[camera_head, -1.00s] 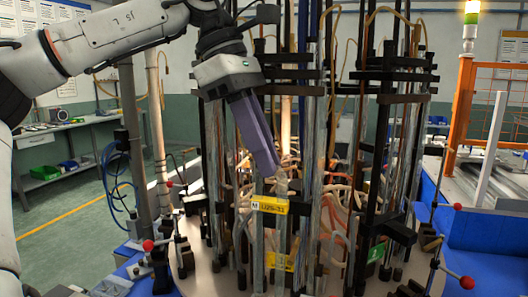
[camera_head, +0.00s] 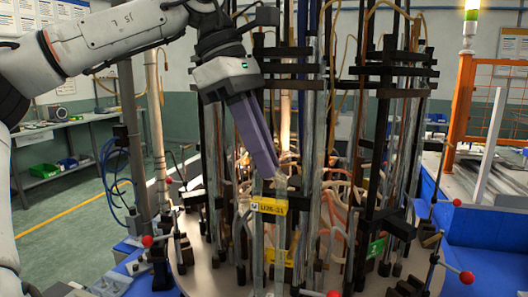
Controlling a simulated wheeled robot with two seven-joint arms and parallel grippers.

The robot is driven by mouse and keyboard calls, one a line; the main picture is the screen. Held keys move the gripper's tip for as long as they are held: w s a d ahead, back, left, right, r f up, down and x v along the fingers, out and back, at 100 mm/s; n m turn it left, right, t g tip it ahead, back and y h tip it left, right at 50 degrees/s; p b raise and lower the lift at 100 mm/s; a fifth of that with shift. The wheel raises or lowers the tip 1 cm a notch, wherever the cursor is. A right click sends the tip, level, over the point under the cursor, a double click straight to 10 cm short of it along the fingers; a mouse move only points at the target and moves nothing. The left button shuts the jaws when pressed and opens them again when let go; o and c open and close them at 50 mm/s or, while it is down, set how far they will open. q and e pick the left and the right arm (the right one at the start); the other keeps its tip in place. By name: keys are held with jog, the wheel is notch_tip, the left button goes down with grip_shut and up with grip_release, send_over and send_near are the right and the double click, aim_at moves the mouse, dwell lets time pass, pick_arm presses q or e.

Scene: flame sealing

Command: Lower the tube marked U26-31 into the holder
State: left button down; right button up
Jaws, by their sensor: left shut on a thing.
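The glass tube with the yellow label that appears to read U26-31 (camera_head: 268,206) stands roughly upright at the front of the round rack. My left gripper (camera_head: 274,173) reaches down from the upper left, and its long purple-grey fingers are shut on the top of this tube. The tube's lower end is hard to make out among the other glass tubes. The holder (camera_head: 221,205) is a round rack of black posts and clamps on a pale turntable. Its seat for this tube cannot be told apart. My right gripper is not in view.
Tall glass tubes and black clamps (camera_head: 393,76) crowd the space right of my gripper. A second yellow label (camera_head: 279,258) hangs lower, and a green label (camera_head: 375,247) is at the right. Red-knobbed levers (camera_head: 467,279) ring the turntable.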

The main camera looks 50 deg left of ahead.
pick_arm(q)
jog(key=shift+f+b, duration=0.5)
jog(key=shift+f, duration=0.55)
dwell(0.4)
jog(key=c, duration=1.7)
grip_release()
jog(key=shift+o, duration=0.2)
jog(key=shift+r, duration=0.1)
jog(key=shift+r+p, duration=0.95)
jog(key=shift+r, duration=1.2)
jog(key=v, duration=1)
jog(key=shift+r, duration=0.15)
